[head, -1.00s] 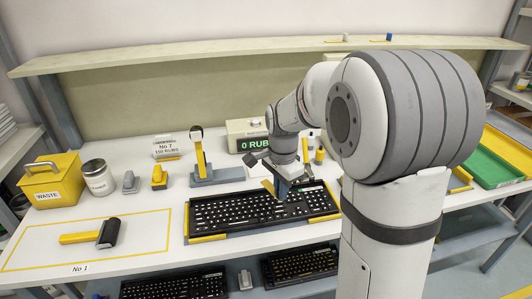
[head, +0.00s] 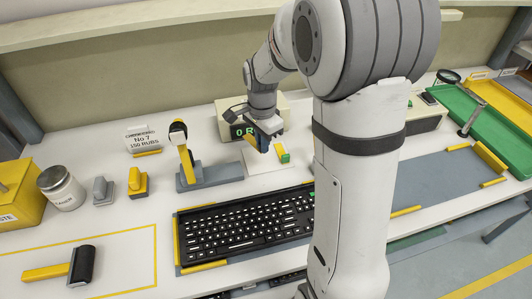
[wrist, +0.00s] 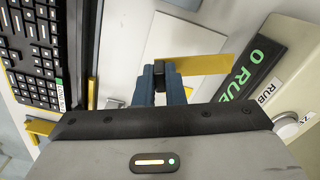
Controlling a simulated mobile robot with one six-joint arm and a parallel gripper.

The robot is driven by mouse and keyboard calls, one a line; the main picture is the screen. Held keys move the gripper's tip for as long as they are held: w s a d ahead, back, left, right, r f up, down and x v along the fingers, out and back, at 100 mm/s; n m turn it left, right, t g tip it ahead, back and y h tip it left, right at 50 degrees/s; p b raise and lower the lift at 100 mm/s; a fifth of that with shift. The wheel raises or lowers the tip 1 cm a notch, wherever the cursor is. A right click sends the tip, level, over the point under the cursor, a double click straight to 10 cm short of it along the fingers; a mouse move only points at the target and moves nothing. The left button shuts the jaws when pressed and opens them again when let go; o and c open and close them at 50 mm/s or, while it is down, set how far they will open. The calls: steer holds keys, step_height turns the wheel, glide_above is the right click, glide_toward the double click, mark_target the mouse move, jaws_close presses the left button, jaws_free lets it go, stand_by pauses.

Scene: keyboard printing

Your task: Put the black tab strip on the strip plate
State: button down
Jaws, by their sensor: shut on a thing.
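My gripper (head: 264,147) is shut on the black tab strip, a yellow strip (head: 249,139) with a black tab. In the wrist view the blue fingers (wrist: 161,84) close on the black tab (wrist: 173,77), and the yellow strip (wrist: 208,64) sticks out to the right. The white strip plate (head: 262,165) lies on the table below the gripper in the head view, and it also shows beyond the fingers in the wrist view (wrist: 180,38). The strip appears above the plate; I cannot tell the gap.
A small green piece (head: 284,157) stands at the plate's right side. A black keyboard (head: 240,225) lies in front. The rub counter (head: 238,132) stands right behind the gripper. A stand with a yellow handle (head: 187,165) is to the left.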

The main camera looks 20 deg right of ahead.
mark_target(264, 167)
steer(key=shift+d+f, duration=0.15)
steer(key=shift+f, duration=3.1)
steer(key=shift+f, duration=0.1)
steer(key=c, duration=1.5)
jaws_free()
